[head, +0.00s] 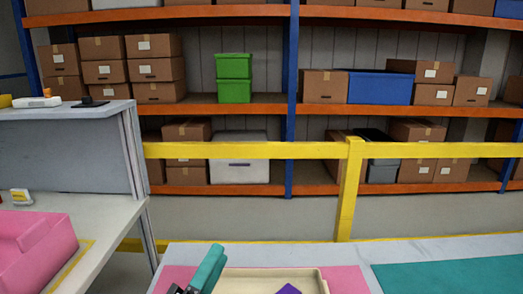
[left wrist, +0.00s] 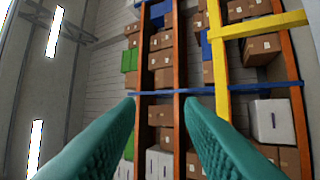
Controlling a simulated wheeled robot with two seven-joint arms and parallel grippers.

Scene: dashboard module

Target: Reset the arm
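My left gripper (head: 211,267) shows at the bottom of the head view, its teal fingers pointing up in front of the near table's left part. In the left wrist view the two teal fingers of my left gripper (left wrist: 160,100) stand wide apart with nothing between them. That view faces the shelves and the ceiling, tilted. My right arm and gripper are not in the head view.
A beige tray (head: 238,274) with a purple piece (head: 288,289) sits on the near table, beside a pink mat (head: 347,279) and a teal mat (head: 450,276). A pink bin (head: 35,245) stands left. A yellow rail (head: 250,150) crosses before the shelves.

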